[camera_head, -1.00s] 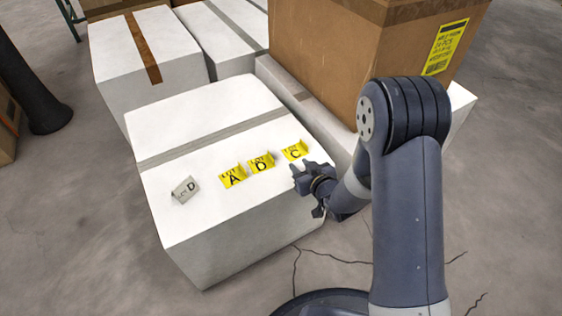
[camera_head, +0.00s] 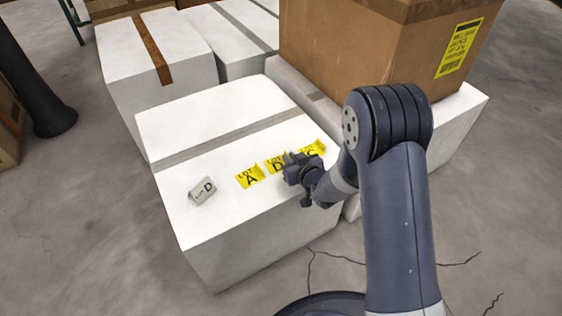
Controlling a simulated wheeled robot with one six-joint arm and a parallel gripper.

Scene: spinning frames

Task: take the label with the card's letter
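A grey folded card (camera_head: 203,190) with the letter D stands at the left on the top of a white box (camera_head: 200,135). Three yellow labels lie in a row to its right: label A (camera_head: 249,178), label D (camera_head: 274,164) and label C (camera_head: 314,149). My gripper (camera_head: 291,170) is over the box's front right edge, beside label D. It covers the right part of label D and part of label C. Whether it touches label D, and whether its fingers are apart, I cannot tell.
A large brown carton (camera_head: 375,45) with a yellow sticker stands behind on the right. Other white boxes (camera_head: 160,60) stand behind. A dark post (camera_head: 28,80) is at the far left. Cracked concrete floor (camera_head: 110,240) is clear at the front left.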

